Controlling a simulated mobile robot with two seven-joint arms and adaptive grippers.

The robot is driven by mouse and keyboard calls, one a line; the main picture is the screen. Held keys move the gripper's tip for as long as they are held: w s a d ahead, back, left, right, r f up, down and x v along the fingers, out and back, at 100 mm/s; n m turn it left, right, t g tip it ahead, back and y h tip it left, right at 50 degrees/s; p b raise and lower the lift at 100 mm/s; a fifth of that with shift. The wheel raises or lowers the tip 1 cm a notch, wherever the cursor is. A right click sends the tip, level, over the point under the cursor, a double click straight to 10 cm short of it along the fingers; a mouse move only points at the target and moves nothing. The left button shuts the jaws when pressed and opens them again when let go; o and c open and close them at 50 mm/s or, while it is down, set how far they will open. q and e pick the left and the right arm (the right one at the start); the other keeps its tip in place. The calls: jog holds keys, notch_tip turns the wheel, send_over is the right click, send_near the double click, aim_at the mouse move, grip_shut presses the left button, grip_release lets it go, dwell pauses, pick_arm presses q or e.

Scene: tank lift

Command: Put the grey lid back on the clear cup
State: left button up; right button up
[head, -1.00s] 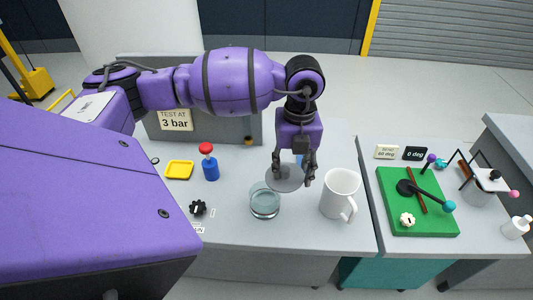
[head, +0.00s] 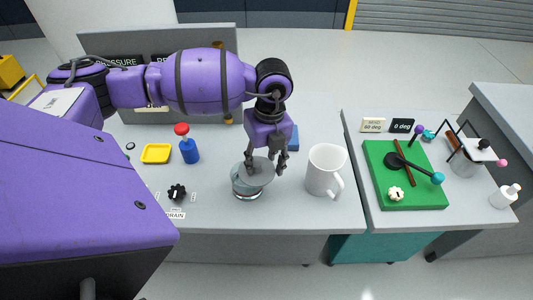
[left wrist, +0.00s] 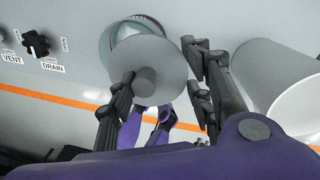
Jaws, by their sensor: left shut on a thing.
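The clear cup (head: 240,189) stands on the grey table, left of the white mug. The grey lid (head: 256,174), a flat disc with a knob, is above the cup and covers much of its mouth. It sits off-centre, toward the back right. My left gripper (head: 267,168) points down and is shut on the lid. The left wrist view shows the lid (left wrist: 150,55) with its knob between the fingers (left wrist: 160,92), and part of the cup's rim (left wrist: 118,32) uncovered beyond it. I cannot tell whether lid and rim touch. My right gripper is not in view.
The white mug (head: 325,170) stands close to the right of the gripper. A black knob (head: 177,192), a blue bottle with a red top (head: 188,147) and a yellow tray (head: 156,153) are to the left. A green board (head: 405,180) is farther right.

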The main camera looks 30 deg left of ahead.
pick_arm(q)
jog(key=shift+f, duration=0.55)
jog(key=shift+f, duration=0.15)
jog(key=o, duration=1.2)
